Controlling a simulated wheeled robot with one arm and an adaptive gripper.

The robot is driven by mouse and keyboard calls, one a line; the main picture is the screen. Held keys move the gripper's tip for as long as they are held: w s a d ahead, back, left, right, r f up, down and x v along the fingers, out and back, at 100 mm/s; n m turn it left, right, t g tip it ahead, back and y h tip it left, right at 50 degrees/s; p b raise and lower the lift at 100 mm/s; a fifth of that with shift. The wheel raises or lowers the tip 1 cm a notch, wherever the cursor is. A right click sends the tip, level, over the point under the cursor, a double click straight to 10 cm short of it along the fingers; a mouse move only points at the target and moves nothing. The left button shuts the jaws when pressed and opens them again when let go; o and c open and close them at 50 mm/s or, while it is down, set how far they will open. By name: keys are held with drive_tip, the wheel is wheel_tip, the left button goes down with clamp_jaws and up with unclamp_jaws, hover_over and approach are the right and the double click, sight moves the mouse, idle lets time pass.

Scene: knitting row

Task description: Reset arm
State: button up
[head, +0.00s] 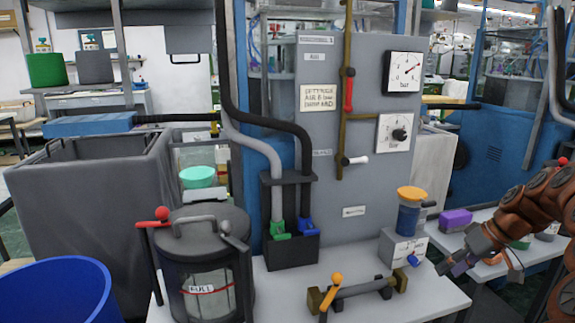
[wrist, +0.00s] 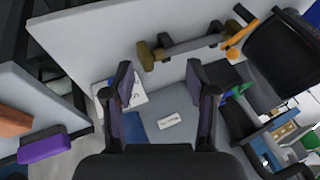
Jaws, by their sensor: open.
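My gripper (head: 457,262) is at the right of the head view, at the end of my brown jointed arm, which reaches in from the right edge. It is beside the right end of the white bench (head: 437,297), near a purple block (head: 455,218). In the wrist view my gripper (wrist: 160,78) has its two dark fingers spread apart, with nothing between them. Beyond the fingers lie the bench top and the grey panel with a small white label (wrist: 169,121). Whether the fingers touch anything is not clear; they look free.
On the bench stand a lidded canister marked FULL (head: 203,289), a black hose holder (head: 290,252), a pipe valve with an orange handle (head: 336,282) and a grey box (head: 403,247) bearing a yellow-capped jar (head: 410,215). A gauge panel (head: 357,215) rises behind. A blue bin (head: 60,292) stands left.

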drive_tip(key=s+a+r+g+h, duration=0.1)
drive_tip(key=s+a+g, duration=0.1)
drive_tip(key=s+a, duration=0.6)
drive_tip(key=s+a+r+g, duration=0.1)
drive_tip(key=s+a, duration=0.3)
drive_tip(key=a, duration=0.9)
drive_tip(key=s+a+f+m+g+h, duration=0.15)
drive_tip(key=s+f, duration=0.25)
drive_tip(key=s, duration=0.7)
drive_tip(key=s+f+m+g+h, duration=0.1)
drive_tip(key=s+f+h, duration=0.25)
drive_tip(key=s, duration=0.85)
wheel_tip(320, 180, up, 21)
drive_tip(key=p, duration=2)
drive_tip(key=shift+a+r+t+y, duration=0.15)
drive_tip(key=shift+t+y, duration=0.25)
drive_tip(key=shift+t, duration=0.05)
